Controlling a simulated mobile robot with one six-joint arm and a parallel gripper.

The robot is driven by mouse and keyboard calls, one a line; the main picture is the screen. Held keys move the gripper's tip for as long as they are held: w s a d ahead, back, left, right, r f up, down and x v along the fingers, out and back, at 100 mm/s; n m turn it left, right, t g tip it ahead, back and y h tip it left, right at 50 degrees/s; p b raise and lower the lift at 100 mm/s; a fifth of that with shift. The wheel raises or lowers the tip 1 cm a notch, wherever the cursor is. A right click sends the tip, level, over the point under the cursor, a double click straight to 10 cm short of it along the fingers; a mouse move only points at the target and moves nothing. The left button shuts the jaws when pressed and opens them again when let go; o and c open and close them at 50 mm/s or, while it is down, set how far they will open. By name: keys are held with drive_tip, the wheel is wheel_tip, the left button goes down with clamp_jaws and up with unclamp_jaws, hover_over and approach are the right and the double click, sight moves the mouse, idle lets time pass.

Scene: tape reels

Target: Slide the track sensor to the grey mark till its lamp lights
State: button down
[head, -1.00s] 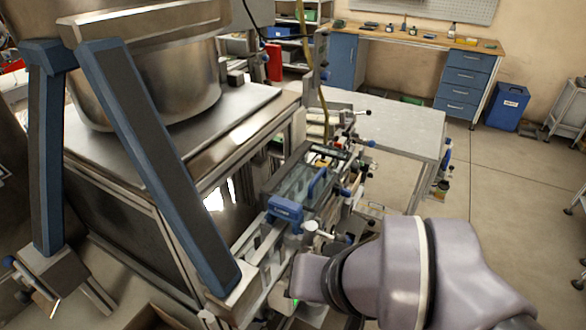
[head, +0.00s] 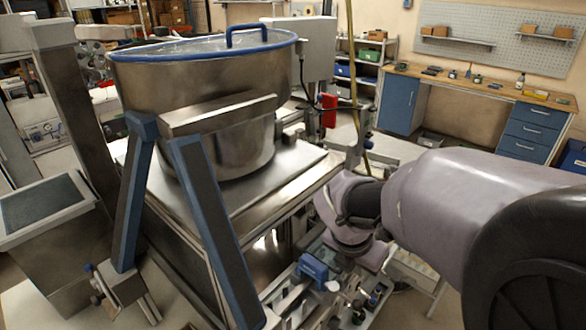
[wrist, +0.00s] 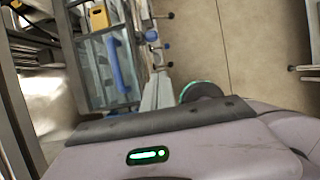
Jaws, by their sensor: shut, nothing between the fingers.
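I cannot make out the track sensor, its lamp or the grey mark for certain. A blue block (head: 313,267) sits on the narrow machine by the steel bench in the head view; whether it is the sensor I cannot tell. The wrist view shows a clear cover with a blue handle (wrist: 121,66) and a yellow part (wrist: 98,18) beyond it. My gripper's fingers show in neither view. My arm's folded wrist hangs over the machine in the head view and hides part of it. A lit green lamp on a grey-purple housing in the wrist view is mine.
A large steel pot with a blue rim (head: 205,48) stands on the steel bench (head: 215,195). A blue-and-grey slanted leg frame (head: 210,215) rises before it. Small knobs (wrist: 152,36) stick out beside the cover. Open floor (wrist: 245,45) lies to the right.

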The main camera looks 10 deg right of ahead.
drive_tip(key=w+d+f+b, duration=0.1)
drive_tip(key=w+d+f, duration=0.2)
drive_tip(key=d, duration=0.1)
drive_tip(key=shift+w+d+f+b, duration=0.15)
drive_tip(key=shift+f+b, duration=0.1)
drive_tip(key=shift+b, duration=0.05)
drive_tip(key=w+d+p, duration=0.1)
drive_tip(key=d+p, duration=0.1)
drive_tip(key=w+d+p, duration=0.2)
drive_tip(key=p, duration=0.1)
drive_tip(key=shift+w+r, duration=0.1)
drive_tip(key=shift+w, duration=0.05)
